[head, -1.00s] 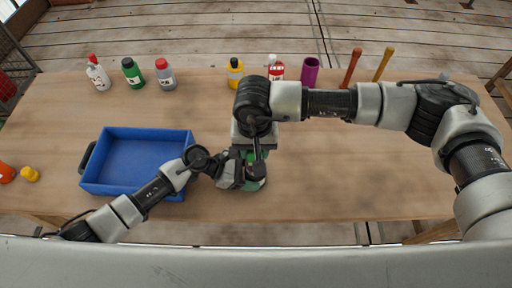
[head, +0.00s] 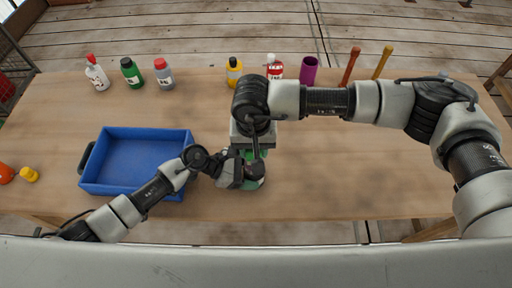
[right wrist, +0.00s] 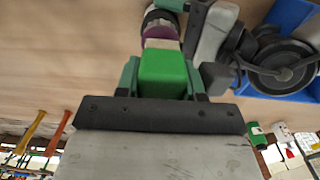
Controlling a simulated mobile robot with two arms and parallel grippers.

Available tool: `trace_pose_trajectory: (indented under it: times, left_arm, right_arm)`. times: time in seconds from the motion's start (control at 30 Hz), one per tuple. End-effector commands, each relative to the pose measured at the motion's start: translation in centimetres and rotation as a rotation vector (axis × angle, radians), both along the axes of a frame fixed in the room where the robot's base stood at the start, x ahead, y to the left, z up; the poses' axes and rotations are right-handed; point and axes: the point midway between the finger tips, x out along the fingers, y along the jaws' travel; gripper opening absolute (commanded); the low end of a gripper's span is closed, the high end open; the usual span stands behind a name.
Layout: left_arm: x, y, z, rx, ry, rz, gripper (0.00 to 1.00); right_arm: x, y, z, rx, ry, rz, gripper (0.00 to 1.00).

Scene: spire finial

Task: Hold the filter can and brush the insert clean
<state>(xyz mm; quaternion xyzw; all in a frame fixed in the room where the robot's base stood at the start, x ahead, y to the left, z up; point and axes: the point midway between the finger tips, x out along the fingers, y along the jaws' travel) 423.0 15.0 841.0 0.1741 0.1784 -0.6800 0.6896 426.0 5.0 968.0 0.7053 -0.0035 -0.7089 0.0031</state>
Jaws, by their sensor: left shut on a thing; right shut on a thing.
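My right gripper (right wrist: 165,80) is shut on a bright green block (right wrist: 164,72), which looks like the brush handle. A pale part and a purple part (right wrist: 161,31) lie beyond the block, close against a dark round can with a metallic rim (right wrist: 157,14). In the head view the can (head: 254,170) shows as a dark top at the table's front middle. My left gripper (head: 250,180) is shut on it from the left. My right gripper (head: 250,153) is just behind the can, pointing down. The insert and the exact brush contact are hidden.
A blue tray (head: 105,187) stands left of the can, under my left arm. Several bottles, a purple cup (head: 310,68), an orange stick (head: 350,67) and a yellow stick (head: 382,65) stand along the back edge. The table's right front is clear.

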Motion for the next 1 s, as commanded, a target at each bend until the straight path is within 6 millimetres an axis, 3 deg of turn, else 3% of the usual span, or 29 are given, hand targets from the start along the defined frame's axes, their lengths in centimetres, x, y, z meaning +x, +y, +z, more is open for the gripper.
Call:
trace_pose_trajectory:
  times: [0.03,0.5,1.0]
  left_arm:
    - [-0.7,-0.9,0.1,-0.007,-0.006,-0.026,0.48]
    - [-0.6,-0.7,0.1,-0.006,-0.005,-0.021,0.48]
    - [-0.5,-0.7,0.1,-0.006,-0.005,-0.021,0.48]
  right_arm:
    - [0.2,0.4,0.1,0.017,-0.010,-0.002,0.19]
    - [-1.4,-1.1,0.3,0.015,-0.007,0.000,0.19]
    - [0.1,0.4,0.1,0.014,-0.008,-0.002,0.19]
